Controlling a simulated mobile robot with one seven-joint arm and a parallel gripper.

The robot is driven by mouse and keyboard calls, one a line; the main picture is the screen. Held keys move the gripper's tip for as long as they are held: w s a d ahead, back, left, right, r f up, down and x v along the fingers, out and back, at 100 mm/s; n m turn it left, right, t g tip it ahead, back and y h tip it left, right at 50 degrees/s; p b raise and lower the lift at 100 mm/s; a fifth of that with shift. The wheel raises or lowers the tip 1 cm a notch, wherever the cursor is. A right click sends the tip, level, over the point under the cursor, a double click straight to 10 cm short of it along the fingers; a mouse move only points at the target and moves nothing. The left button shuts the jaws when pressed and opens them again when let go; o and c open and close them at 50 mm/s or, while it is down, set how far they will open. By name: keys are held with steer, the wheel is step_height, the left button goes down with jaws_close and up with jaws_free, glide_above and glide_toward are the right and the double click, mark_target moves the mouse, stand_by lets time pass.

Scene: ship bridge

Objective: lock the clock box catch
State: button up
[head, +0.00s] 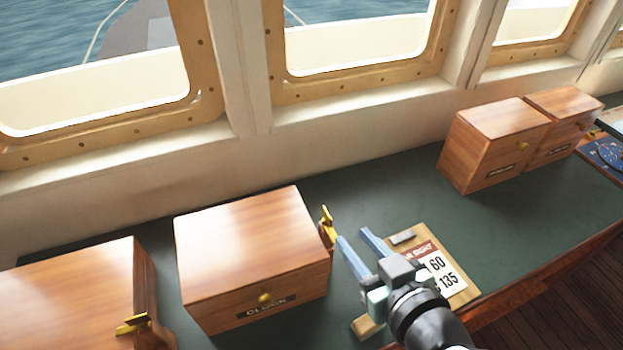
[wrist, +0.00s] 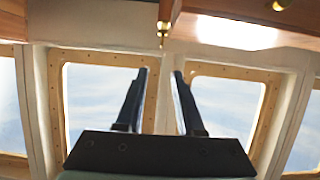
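The clock box (head: 250,240) is a wooden box with a CLOCK label and a brass knob on its front. Its lid looks down. Its brass catch (head: 327,226) is on the right side, with a lever standing up. My gripper (head: 352,237) is just right of the catch, its two blue fingers apart and nothing between them. The left fingertip appears close to the catch; I cannot tell whether they touch. In the wrist view the catch (wrist: 163,30) hangs at the top, beyond and between the open fingers (wrist: 158,75).
Another wooden box (head: 75,290) with a brass catch (head: 133,324) stands at the left. Two more boxes (head: 495,145) stand at the back right. A board with a numbered card (head: 440,272) lies beside my gripper. The green counter (head: 385,190) is clear behind it.

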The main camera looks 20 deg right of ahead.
mark_target(328, 213)
steer(key=p+x, duration=0.1)
steer(key=x, duration=0.3)
steer(key=p+x, duration=0.1)
steer(key=x, duration=0.3)
steer(key=f+p+x, duration=0.1)
steer(key=x, duration=0.3)
steer(key=shift+w+a+f, duration=0.1)
steer(key=shift+w, duration=0.05)
jaws_close()
